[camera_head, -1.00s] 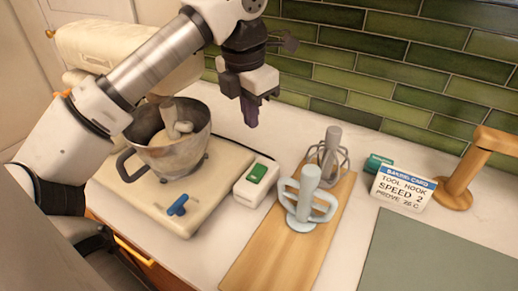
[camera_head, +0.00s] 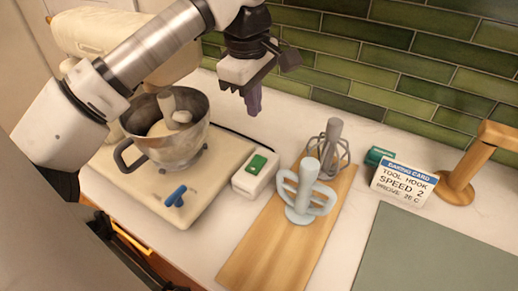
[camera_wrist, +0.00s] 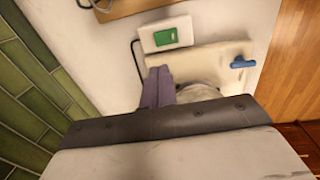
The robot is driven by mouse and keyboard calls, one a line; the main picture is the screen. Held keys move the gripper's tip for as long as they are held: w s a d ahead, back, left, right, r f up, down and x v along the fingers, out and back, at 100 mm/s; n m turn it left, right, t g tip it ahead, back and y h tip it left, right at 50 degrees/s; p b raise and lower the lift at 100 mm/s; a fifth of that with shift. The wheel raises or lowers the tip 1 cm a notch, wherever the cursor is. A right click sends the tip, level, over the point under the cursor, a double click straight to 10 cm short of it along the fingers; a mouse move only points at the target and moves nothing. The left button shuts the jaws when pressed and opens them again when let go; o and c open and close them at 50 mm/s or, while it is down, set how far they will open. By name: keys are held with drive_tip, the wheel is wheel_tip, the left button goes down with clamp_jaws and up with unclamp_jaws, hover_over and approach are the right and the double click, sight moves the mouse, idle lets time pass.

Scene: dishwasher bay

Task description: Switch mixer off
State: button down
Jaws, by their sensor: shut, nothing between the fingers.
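The cream stand mixer (camera_head: 95,32) stands at the left on its base, its upper part partly hidden behind my arm. Its steel bowl (camera_head: 172,150) holds pale dough and a hook. A blue lever (camera_head: 176,196) is on the front of the base; it also shows in the wrist view (camera_wrist: 243,62). Beside the base is a white box with a green rocker switch (camera_head: 257,164), seen in the wrist view too (camera_wrist: 166,37). My gripper (camera_head: 253,108) is shut and empty, above the counter behind the switch box and apart from it. In the wrist view the purple fingers (camera_wrist: 158,82) are together.
A wooden board (camera_head: 268,252) right of the switch box carries a whisk (camera_head: 331,145) and a paddle beater (camera_head: 305,190). Further right are a card reading "TOOL HOOK SPEED 2" (camera_head: 403,184), a wooden stand (camera_head: 463,180) and a grey-green mat (camera_head: 430,255). A green tiled wall (camera_head: 390,50) closes the back.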

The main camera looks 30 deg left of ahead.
sight(259, 160)
drive_tip(key=f+p, duration=0.1)
drive_tip(key=f, duration=0.3)
drive_tip(key=w+f+p, duration=0.1)
drive_tip(key=f, duration=0.4)
drive_tip(key=f+p, duration=0.2)
drive_tip(key=f, duration=0.2)
drive_tip(key=shift+w+f, duration=0.2)
drive_tip(key=shift+w, duration=0.15)
drive_tip(key=shift+f, duration=0.3)
